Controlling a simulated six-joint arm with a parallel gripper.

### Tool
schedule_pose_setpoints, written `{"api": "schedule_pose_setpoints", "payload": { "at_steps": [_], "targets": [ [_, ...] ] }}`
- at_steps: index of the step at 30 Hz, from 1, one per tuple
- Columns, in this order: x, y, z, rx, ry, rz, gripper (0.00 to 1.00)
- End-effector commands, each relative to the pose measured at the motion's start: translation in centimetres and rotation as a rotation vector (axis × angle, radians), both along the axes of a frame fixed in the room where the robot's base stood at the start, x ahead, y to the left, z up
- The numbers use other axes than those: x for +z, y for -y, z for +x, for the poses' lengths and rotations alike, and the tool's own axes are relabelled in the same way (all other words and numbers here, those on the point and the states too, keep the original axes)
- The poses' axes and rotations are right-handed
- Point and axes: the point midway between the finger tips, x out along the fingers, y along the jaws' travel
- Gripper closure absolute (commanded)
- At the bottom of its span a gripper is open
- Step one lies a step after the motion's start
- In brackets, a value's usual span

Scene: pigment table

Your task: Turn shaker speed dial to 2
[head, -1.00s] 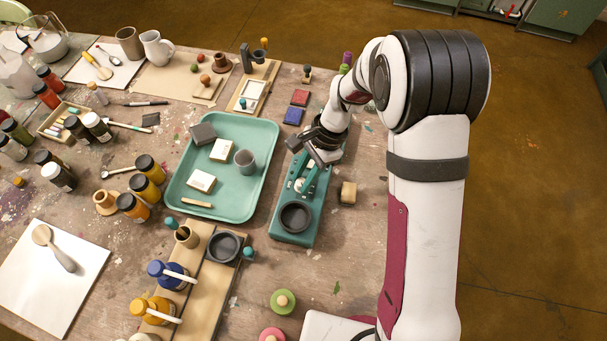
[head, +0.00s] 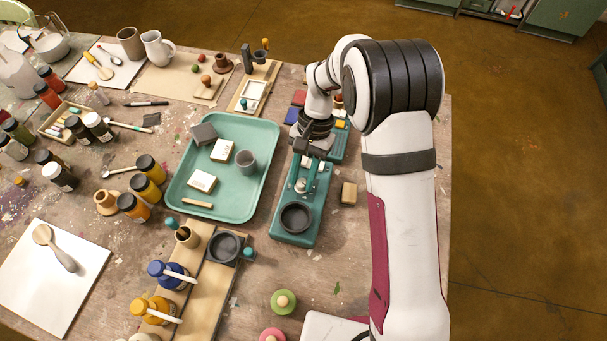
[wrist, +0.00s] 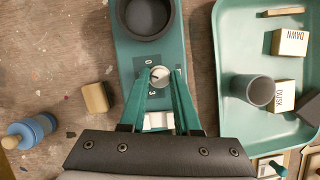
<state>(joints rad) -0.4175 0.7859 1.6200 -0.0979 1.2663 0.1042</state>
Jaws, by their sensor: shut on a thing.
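The teal shaker (head: 289,235) stands on the table with a dark round cup (head: 295,217) at its near end. Its speed dial is a small pale round knob (head: 301,185), which shows more clearly in the wrist view (wrist: 160,75). A 0 and a 3 are readable beside the dial in the wrist view. The knob carries a short dark mark, but I cannot tell which number it points at. My gripper (head: 303,183) reaches down over the shaker. In the wrist view its two teal fingers (wrist: 161,77) are shut on the dial, one on each side.
A teal tray (head: 223,213) with blocks and a grey cup (head: 245,162) lies left of the shaker. A small wooden block (head: 349,193) lies close on its right. Coloured pads (head: 292,116) lie behind, near my wrist. A board with jars is at the front left.

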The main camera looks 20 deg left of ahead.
Motion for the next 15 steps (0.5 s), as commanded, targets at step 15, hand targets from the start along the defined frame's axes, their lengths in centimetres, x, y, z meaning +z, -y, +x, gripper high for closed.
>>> {"api": "schedule_pose_setpoints", "payload": {
  "at_steps": [15],
  "targets": [
    [0.03,-0.31,0.01,0.477,0.001,-0.001,1.00]
  ]
}}
